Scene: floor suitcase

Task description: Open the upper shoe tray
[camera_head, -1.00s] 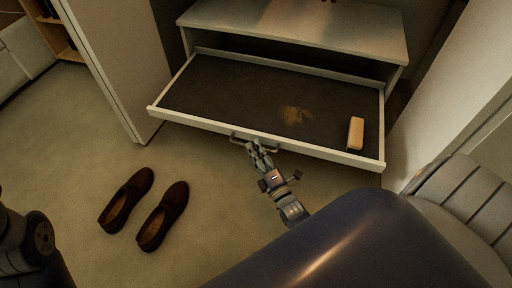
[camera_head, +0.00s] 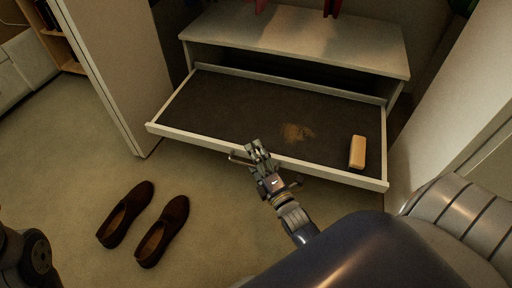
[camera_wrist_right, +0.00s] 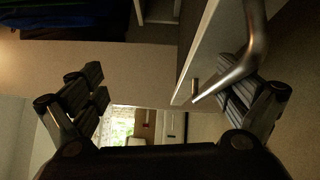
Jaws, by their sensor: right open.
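The shoe tray (camera_head: 225,104) is a wide, dark-floored drawer with a white rim. It is pulled well out from under the white cabinet top. Its metal bar handle (camera_head: 238,159) is on the white front panel, partly hidden by my right gripper (camera_head: 257,147). That gripper is open, its fingertips at the front panel's upper edge in the head view. In the right wrist view the handle (camera_wrist_right: 243,70) passes close by the right-hand finger, and the jaws (camera_wrist_right: 165,95) are apart. I cannot tell whether they touch. My left gripper is not in view.
A tan block (camera_head: 357,152) and a brownish dirt patch (camera_head: 296,132) lie in the tray. Two brown shoes (camera_head: 125,214) (camera_head: 163,232) stand on the floor at left. Pale panels flank the cabinet (camera_head: 290,38) on both sides.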

